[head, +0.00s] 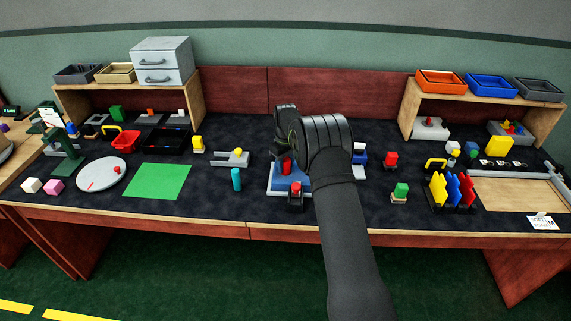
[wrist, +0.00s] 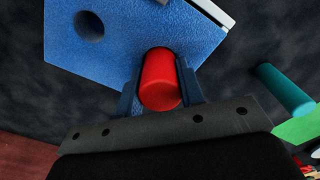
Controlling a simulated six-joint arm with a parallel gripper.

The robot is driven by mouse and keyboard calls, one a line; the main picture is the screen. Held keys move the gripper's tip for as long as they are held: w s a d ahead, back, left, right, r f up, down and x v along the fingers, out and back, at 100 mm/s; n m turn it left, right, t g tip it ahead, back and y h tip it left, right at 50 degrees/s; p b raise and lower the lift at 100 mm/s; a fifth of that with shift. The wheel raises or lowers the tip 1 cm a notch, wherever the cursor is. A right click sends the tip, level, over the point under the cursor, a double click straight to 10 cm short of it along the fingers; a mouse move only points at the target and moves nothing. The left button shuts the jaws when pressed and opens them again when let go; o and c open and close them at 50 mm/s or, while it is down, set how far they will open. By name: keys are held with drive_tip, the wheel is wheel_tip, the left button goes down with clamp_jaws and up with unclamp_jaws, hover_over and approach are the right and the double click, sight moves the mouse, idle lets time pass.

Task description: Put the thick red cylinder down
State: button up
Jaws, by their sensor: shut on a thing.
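The thick red cylinder (wrist: 160,78) is between the two fingers of my gripper (wrist: 162,92) in the wrist view, and my gripper is shut on it. In the head view the red cylinder (head: 287,166) shows below my wrist, over the blue block (head: 276,183). In the wrist view the blue block (wrist: 135,38) lies behind the cylinder's far end and has a round dark hole (wrist: 89,25) to the upper left. I cannot tell whether the cylinder's hidden end is in a hole or above the block. My arm hides the block's right part in the head view.
A teal cylinder (head: 236,179) stands left of the blue block, with a green mat (head: 157,181) farther left. A small dark holder with red on it (head: 295,196) stands just in front of the block. Yellow, blue and red upright pieces (head: 452,190) stand at the right.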

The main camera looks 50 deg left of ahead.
sight(285, 159)
drive_tip(key=o, duration=1)
drive_tip(key=shift+f, duration=0.1)
drive_tip(key=shift+o, duration=0.2)
wheel_tip(285, 159, up, 12)
wheel_tip(285, 159, down, 12)
drive_tip(key=shift+f, duration=0.2)
drive_tip(key=shift+r, duration=2.25)
